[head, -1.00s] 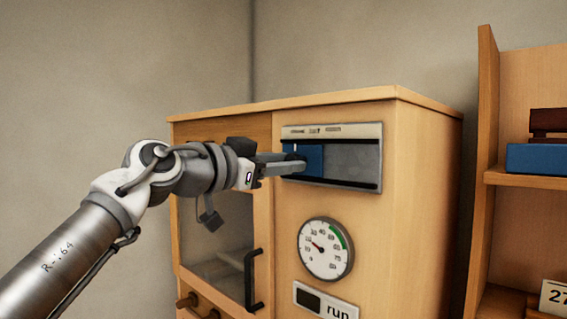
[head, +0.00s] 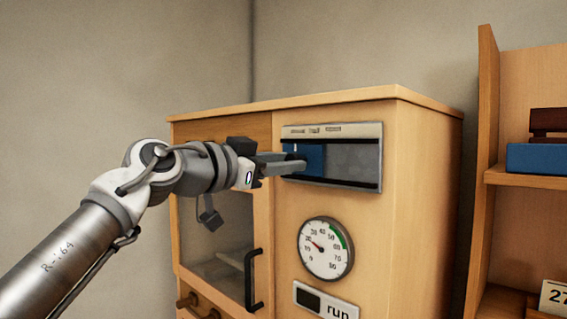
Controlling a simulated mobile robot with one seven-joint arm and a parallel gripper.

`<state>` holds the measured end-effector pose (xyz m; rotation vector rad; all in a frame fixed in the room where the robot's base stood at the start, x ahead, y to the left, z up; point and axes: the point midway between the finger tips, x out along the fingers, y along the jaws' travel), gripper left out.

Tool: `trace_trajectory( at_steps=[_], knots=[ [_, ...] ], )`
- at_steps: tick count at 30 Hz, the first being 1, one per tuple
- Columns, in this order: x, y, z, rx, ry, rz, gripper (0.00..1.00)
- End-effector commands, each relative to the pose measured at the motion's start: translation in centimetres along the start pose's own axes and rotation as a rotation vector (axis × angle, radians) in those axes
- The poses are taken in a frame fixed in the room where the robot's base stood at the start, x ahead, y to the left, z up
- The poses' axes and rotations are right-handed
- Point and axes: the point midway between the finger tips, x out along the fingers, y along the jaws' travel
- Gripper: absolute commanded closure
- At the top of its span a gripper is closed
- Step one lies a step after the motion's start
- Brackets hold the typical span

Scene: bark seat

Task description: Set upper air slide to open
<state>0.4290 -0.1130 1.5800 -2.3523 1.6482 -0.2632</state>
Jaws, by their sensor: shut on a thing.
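The upper air slide is a framed panel (head: 372,132) high on the front of the wooden cabinet. Its blue plate (head: 316,158) covers the left part of the opening, and a grey mesh (head: 353,161) shows in the right part. Small labels along the top strip are too blurred to read. My gripper (head: 298,165) reaches in from the left. Its fingers are shut at the left part of the blue plate, on what appears to be the slide's knob. The knob is hidden by the fingers.
Below the slide are a round dial gauge (head: 325,249) and a "run" display (head: 325,301). A glazed door with a black handle (head: 254,280) is at the cabinet's left. A wooden shelf (head: 525,178) with a blue box (head: 541,158) stands at the right.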

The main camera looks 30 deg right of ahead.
Motion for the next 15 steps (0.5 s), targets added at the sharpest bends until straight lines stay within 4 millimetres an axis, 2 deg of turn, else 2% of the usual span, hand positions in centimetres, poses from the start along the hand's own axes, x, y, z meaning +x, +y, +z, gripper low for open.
trace_trajectory(
  at_steps=[5, 15],
  knots=[
    [-0.1, 1.9, -0.1, 0.004, -0.002, -0.002, 1.00],
    [-0.1, 7.0, -1.9, 0.003, -0.001, -0.002, 1.00]
  ],
)
